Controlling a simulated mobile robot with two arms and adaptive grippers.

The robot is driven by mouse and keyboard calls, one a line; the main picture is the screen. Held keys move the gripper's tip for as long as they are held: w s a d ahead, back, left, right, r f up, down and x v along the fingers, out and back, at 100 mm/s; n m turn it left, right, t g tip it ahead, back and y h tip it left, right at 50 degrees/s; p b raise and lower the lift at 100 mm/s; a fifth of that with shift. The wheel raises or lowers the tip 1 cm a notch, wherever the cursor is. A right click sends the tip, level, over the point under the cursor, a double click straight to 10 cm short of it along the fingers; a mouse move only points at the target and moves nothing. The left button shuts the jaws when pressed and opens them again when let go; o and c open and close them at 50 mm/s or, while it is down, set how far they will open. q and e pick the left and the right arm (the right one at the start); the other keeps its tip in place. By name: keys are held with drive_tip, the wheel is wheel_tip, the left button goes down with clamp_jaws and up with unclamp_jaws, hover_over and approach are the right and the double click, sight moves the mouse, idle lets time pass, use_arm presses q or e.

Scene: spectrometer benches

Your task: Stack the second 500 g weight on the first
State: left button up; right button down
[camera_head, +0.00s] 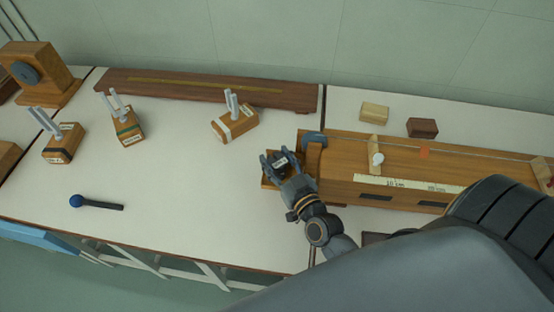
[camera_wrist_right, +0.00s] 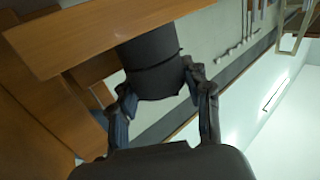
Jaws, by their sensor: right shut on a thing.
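My right gripper (camera_head: 276,161) is at the left end of the long wooden box, with its fingers around a dark weight with a white label (camera_head: 281,162). In the right wrist view the gripper (camera_wrist_right: 158,92) is shut on the dark grey cylindrical weight (camera_wrist_right: 152,72), one finger on each side. A seam crosses the dark cylinder; I cannot tell whether it marks two stacked weights or one. A small wooden platform (camera_head: 267,183) shows beside the hand. The fingers hide how the weight meets what is below it. My left gripper is not in view.
The long wooden box (camera_head: 340,186) with a string, a ruler scale and a bridge (camera_head: 374,150) lies right of the hand. Two small blocks (camera_head: 374,112) (camera_head: 422,127) lie behind it. Several tuning forks on wooden blocks (camera_head: 234,124) and a blue-headed mallet (camera_head: 98,204) stand or lie left.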

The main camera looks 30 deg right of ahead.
idle(0.3)
drive_tip(key=c, duration=0.9)
unclamp_jaws()
drive_tip(key=shift+f, duration=0.15)
drive_tip(key=shift+s, duration=0.2)
drive_tip(key=s+r+b, duration=0.1)
drive_tip(key=s, duration=1)
drive_tip(key=shift+s, duration=0.35)
drive_tip(key=shift+a, duration=0.1)
